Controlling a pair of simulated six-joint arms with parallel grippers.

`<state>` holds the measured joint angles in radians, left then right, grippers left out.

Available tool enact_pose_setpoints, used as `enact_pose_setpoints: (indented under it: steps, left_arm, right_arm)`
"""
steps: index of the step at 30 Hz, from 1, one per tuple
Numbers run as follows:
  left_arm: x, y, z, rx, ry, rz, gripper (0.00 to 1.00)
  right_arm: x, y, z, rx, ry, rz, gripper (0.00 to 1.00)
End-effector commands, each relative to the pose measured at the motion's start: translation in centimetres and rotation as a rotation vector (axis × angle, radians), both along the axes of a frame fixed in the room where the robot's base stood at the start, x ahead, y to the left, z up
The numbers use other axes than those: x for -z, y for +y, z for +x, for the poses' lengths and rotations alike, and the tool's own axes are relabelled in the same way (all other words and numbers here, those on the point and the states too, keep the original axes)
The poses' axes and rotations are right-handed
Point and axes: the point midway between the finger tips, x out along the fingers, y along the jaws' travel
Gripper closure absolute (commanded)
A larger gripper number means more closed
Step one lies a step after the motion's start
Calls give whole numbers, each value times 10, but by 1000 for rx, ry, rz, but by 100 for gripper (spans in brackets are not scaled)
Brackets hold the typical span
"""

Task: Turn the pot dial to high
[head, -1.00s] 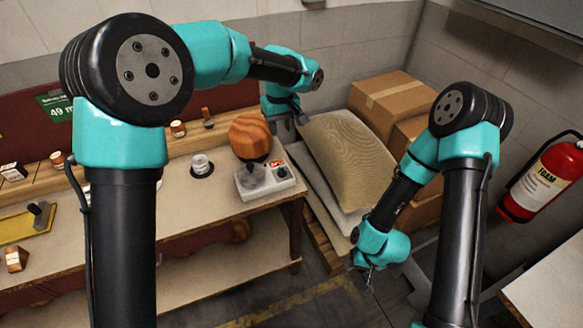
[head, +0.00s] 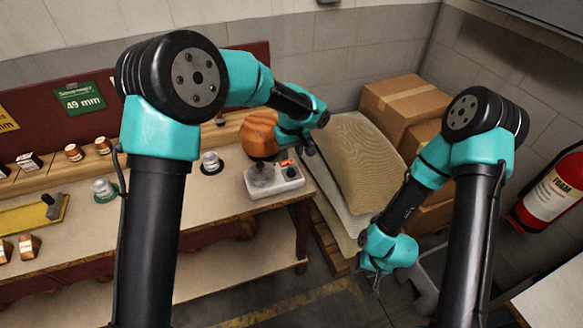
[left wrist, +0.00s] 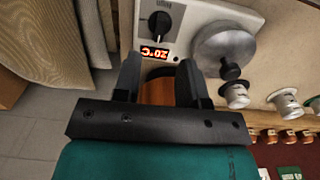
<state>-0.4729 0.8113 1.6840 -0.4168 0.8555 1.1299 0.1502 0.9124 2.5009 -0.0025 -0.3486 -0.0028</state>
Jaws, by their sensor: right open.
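In the left wrist view the dial lies just beyond and between my left fingertips, not touched. My left gripper (left wrist: 160,75) is open, with an orange-brown surface showing between its fingers. In the head view my left gripper (head: 308,149) is beside the pot's right end. My right gripper (head: 377,276) is open and empty, low over the floor.
A wooden ball-shaped block (head: 259,135) stands right behind the pot. A sack (head: 355,150) and cardboard boxes (head: 405,97) are to the right. Small jars (head: 103,188) and a yellow tray (head: 30,217) occupy the bench's left part. A fire extinguisher (head: 552,190) is far right.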

Motion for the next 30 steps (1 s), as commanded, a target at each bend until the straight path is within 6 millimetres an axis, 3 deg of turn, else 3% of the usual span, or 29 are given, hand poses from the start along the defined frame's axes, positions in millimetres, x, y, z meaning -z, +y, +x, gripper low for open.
enact_pose_setpoints:
  steps: [6,12,25,30]
  left_arm:
    - [39,0,-1,0,4,1,62]
    - [66,0,0,0,3,1,62]
    - [76,0,0,0,0,0,62]
    - [75,0,0,0,0,0,77]
  right_arm:
    - [0,0,0,0,0,0,57]
    - [0,0,0,0,0,0,57]
    - [0,0,0,0,0,0,57]
    - [0,0,0,0,0,0,57]
